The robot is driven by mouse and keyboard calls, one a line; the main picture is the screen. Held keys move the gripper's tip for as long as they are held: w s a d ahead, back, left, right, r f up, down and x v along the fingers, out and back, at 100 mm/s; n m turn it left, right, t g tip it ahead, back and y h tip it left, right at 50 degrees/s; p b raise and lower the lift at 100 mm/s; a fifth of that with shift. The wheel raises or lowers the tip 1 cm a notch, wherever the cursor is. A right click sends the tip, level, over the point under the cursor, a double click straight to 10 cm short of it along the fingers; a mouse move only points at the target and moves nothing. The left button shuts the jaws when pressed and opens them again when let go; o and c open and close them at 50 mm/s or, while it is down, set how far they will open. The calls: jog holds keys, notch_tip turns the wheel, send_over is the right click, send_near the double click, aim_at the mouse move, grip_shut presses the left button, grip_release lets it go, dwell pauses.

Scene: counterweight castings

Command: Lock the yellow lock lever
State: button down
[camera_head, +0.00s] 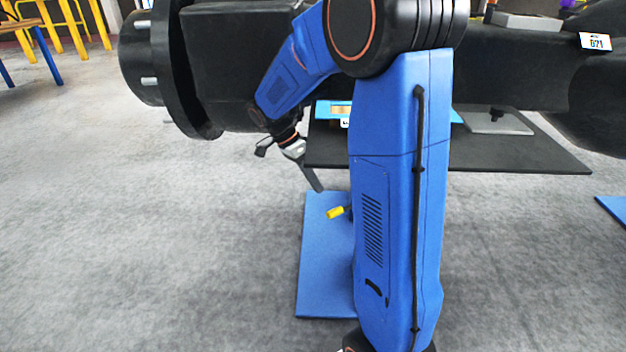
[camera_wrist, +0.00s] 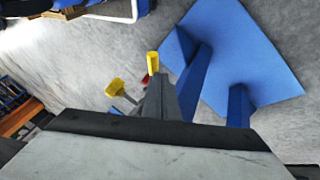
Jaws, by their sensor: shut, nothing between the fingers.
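A small yellow piece (camera_head: 335,212) shows in the head view in front of a blue plate, just left of my arm. In the wrist view there are two yellow parts: an upright yellow cylinder (camera_wrist: 153,64) with a bit of red below it, and a yellow knob (camera_wrist: 114,87) on a grey stem to its left. I cannot tell which of them is the lock lever. My gripper (camera_head: 318,186) points down, slightly above and left of the yellow piece. In the wrist view its dark fingers (camera_wrist: 161,88) are shut and empty, near the cylinder; contact cannot be told.
The blue plate (camera_head: 325,290) lies on the grey floor, with blue posts (camera_wrist: 240,105) rising from it. A black shelf (camera_head: 545,150) and a large black casting (camera_head: 235,60) stand behind my arm. The floor at left is open.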

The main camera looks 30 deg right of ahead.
aim_at(333, 212)
jog(key=x, duration=0.6)
jog(key=shift+s+f, duration=0.1)
jog(key=shift+s+a+n+t+h, duration=0.2)
jog(key=shift+s+n+t+h, duration=0.05)
jog(key=shift+s+n, duration=0.45)
jog(key=shift+s+a+n+t+h, duration=0.15)
jog(key=shift+s+n+t+h, duration=0.1)
jog(key=shift+s+n, duration=0.5)
jog(key=v, duration=0.7)
jog(key=shift+r, duration=0.25)
jog(key=shift+w+a, duration=0.15)
jog(key=shift+w, duration=0.05)
